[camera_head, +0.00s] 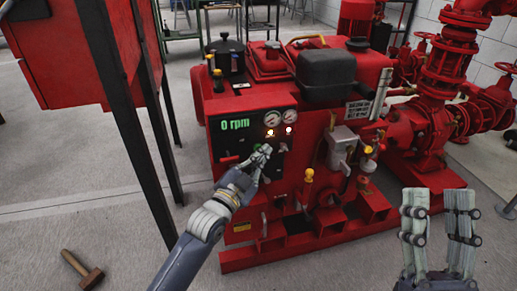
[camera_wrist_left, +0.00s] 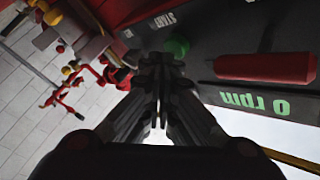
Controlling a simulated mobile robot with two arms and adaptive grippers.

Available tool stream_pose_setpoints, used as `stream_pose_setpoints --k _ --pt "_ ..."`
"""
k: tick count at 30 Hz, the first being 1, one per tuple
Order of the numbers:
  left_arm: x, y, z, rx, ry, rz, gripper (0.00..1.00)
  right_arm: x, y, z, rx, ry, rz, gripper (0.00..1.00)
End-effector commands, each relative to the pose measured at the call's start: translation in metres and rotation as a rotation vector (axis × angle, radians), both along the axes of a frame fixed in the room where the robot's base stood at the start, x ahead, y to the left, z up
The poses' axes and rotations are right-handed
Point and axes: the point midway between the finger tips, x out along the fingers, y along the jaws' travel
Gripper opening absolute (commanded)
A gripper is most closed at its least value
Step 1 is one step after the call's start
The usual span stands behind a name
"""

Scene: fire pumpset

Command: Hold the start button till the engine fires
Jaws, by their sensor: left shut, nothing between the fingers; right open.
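The red engine pumpset carries a dark control panel (camera_head: 225,148) whose green display (camera_head: 235,124) reads 0 rpm. In the left wrist view a green button (camera_wrist_left: 178,46) sits beside a START label (camera_wrist_left: 166,20). My left gripper (camera_head: 264,152) is shut and empty, its tips at the panel. In the left wrist view its fingertips (camera_wrist_left: 160,62) are close beside the green button; I cannot tell whether they touch it. In the head view the button is hidden behind the gripper. My right gripper (camera_head: 440,212) is open and empty at the lower right, away from the panel.
Two gauges (camera_head: 273,118) and lit lamps (camera_head: 270,132) sit above my left gripper. A red handle (camera_wrist_left: 265,67) is on the panel near the display. A red cabinet on dark legs (camera_head: 155,120) stands at left. A hammer (camera_head: 85,270) lies on the floor.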

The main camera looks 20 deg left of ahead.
Motion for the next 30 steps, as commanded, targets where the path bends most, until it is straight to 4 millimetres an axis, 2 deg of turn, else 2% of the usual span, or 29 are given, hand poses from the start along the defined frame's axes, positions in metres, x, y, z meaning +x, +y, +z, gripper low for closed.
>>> stream_pose_setpoints --k 30 --pt "0.0065 0.0043 0.0003 0.000 -0.001 -0.001 0.00 0.0037 0.0019 -0.0047 -0.008 0.034 0.003 0.42"
